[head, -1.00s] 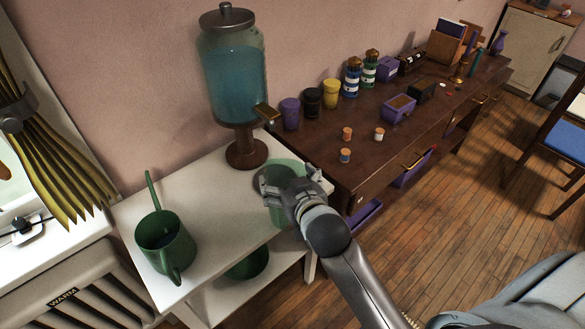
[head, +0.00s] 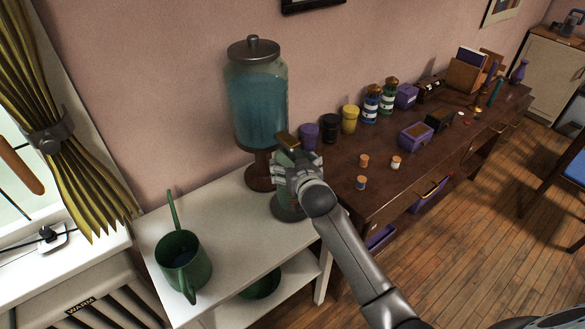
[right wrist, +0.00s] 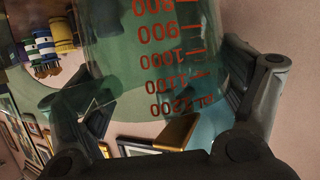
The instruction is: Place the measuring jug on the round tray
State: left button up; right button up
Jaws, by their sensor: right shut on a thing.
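The measuring jug (right wrist: 155,55) is see-through green with red numbers, upside down in the right wrist view. My right gripper (head: 293,168) is shut on it, with a finger on either side in that view. In the head view the gripper is beside the drinks dispenser's tap, over the white side table, and hides most or all of the jug. A dark grey-green round shape (head: 287,208) shows just below the gripper. I cannot tell surely whether it is the round tray or the jug's lower part. My left gripper is not in view.
The glass dispenser (head: 256,105) of blue liquid, with a brass tap (head: 287,139), stands close behind the gripper. A green watering can (head: 183,262) stands on the white side table (head: 228,225). Pots and small jars crowd the dark desk (head: 337,212) to the right.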

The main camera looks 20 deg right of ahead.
aim_at(289, 166)
jog(key=shift+w+r, duration=0.1)
jog(key=shift+w, duration=0.65)
notch_tip(289, 166, down, 3)
jog(key=shift+r+p, duration=0.2)
jog(key=shift+p, duration=0.35)
jog(key=shift+f, duration=0.55)
jog(key=o, duration=1.5)
jog(key=shift+f, duration=0.1)
jog(key=shift+o, duration=0.2)
jog(key=shift+s, duration=0.1)
